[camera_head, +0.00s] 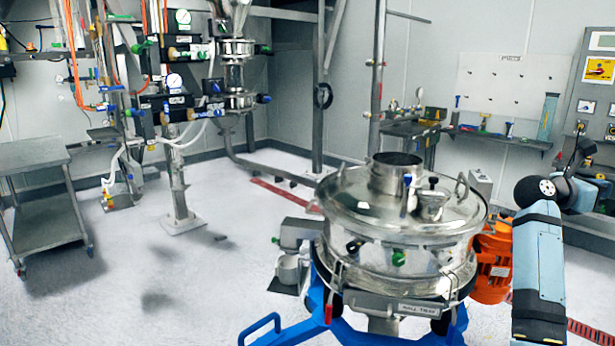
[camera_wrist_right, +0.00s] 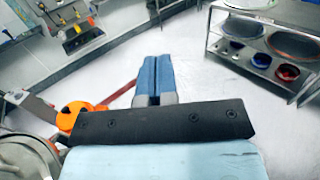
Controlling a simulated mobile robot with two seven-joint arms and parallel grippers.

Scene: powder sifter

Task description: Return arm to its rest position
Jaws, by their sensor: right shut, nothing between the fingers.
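My right arm (camera_head: 538,270) stands at the right of the head view, bent beside the sifter's orange motor. My right gripper (camera_wrist_right: 154,62) shows in the right wrist view with its two blue fingers side by side and shut. Nothing is between them, and they are over open floor, apart from other things. In the head view the fingers cannot be made out clearly. The steel powder sifter (camera_head: 400,222) stands left of the arm with its lid on. Part of the sifter (camera_wrist_right: 22,160) also shows at the lower left of the wrist view. My left gripper is not in view.
The orange motor (camera_head: 493,268) is close beside my right arm. A blue frame (camera_head: 375,334) holds the sifter. A steel cart (camera_head: 45,200) stands at the left. A shelf with bowls (camera_wrist_right: 262,45) is at the wrist view's right. Pale floor (camera_head: 190,290) is clear at the left.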

